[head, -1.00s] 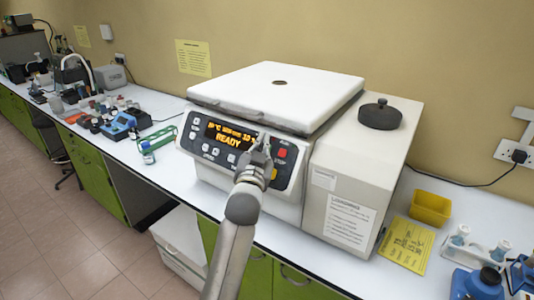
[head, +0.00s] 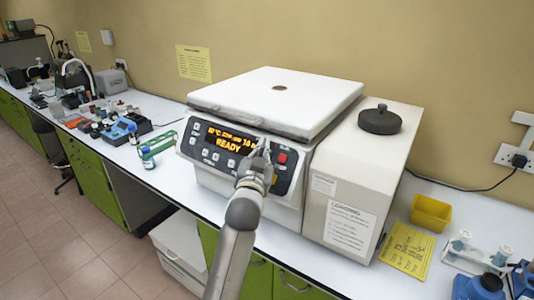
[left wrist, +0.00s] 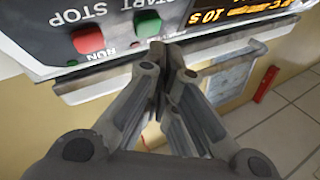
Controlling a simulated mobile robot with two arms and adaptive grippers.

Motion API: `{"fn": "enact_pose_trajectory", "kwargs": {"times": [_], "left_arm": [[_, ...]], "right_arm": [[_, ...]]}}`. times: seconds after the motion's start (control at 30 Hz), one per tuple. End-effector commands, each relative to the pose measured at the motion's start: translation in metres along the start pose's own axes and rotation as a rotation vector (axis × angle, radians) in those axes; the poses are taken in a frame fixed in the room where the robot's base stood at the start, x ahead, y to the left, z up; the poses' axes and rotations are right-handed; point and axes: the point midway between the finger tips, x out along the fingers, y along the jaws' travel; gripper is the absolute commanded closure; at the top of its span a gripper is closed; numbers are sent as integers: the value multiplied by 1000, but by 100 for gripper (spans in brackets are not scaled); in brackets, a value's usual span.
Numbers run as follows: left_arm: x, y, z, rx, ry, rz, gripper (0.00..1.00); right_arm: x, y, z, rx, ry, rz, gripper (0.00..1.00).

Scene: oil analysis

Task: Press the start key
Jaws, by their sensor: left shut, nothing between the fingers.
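The green start key (left wrist: 146,24) is on the centrifuge's dark control panel (head: 213,160), beside the START label in the left wrist view. The red stop key (left wrist: 88,39) is to its left there; it also shows in the head view (head: 282,158). The lit display (head: 229,138) reads READY. My left gripper (head: 263,148) is shut and empty in front of the panel's right part, where it hides the start key in the head view. In the left wrist view its fingertips (left wrist: 166,48) are just below and right of the green key. I cannot tell whether they touch the panel.
The white centrifuge (head: 345,210) has its lid (head: 275,98) closed, with a black knob (head: 380,118) on the housing at right. A yellow bin (head: 431,212) and yellow notice (head: 407,248) are right of it. A green rack (head: 158,145) stands left.

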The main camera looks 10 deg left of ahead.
Motion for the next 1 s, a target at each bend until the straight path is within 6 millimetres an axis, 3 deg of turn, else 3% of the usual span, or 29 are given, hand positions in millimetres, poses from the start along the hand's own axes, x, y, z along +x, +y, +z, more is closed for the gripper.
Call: {"fn": "enact_pose_trajectory", "kwargs": {"times": [1.0], "left_arm": [[6, 4, 4, 0, 0, 0, 100]], "right_arm": [[5, 0, 1, -1, 0, 1, 100]]}}
